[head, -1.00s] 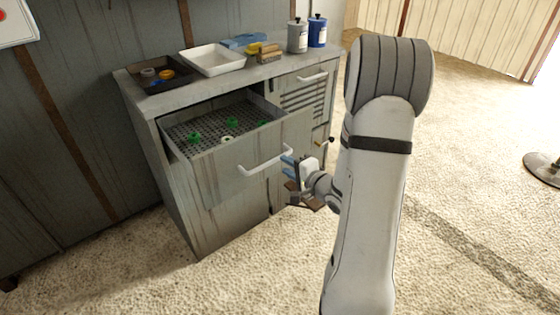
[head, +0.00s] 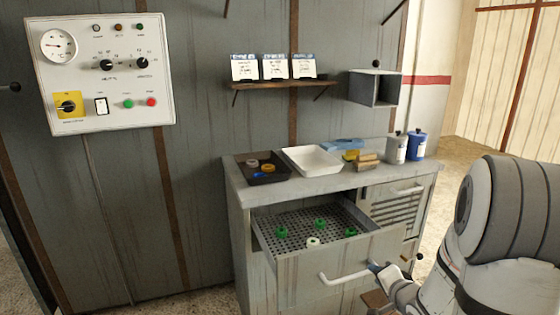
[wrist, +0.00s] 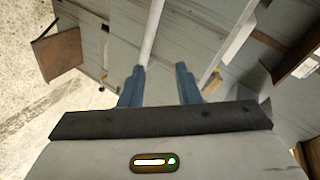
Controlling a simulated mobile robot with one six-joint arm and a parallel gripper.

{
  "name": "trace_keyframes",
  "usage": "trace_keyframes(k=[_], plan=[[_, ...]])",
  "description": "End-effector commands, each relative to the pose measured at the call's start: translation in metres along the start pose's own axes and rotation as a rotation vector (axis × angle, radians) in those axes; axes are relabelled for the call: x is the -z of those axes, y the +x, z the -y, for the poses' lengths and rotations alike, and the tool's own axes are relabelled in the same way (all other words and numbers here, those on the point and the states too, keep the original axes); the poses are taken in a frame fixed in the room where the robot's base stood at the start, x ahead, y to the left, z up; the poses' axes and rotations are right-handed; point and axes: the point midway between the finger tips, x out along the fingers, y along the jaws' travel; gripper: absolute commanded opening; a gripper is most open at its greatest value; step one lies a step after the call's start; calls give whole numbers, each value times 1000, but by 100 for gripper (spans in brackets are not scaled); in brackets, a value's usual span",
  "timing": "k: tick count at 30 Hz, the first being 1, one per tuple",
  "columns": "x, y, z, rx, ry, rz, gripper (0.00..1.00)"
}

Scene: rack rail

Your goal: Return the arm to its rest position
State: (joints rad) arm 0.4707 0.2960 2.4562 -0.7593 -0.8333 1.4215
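My arm comes in from the right of the head view, with its elbow high. My gripper (head: 376,267) is low beside the right end of the white handle (head: 343,277) of the pulled-out drawer (head: 300,262). In the wrist view its two blue fingers (wrist: 160,76) stand apart with a gap between them. The white handle bar (wrist: 152,30) shows beyond them, close to the left finger; I cannot tell whether they touch. Nothing is held between the fingers.
The drawer's perforated tray holds several green pieces (head: 320,223) and a white ring (head: 313,242). The cabinet top (head: 235,178) carries a dark tray (head: 262,178), a white tray (head: 312,160) and two canisters. A control panel (head: 100,75) and shelf (head: 278,84) are on the wall.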

Motion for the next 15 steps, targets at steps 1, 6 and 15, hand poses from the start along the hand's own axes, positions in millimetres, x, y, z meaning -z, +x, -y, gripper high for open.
trace_keyframes(k=[1,6,15], plan=[[7,-12,22,-55,-87,-17,30],[13,-50,53,-281,-344,-20,30],[-18,-150,106,-575,-677,223,30]])
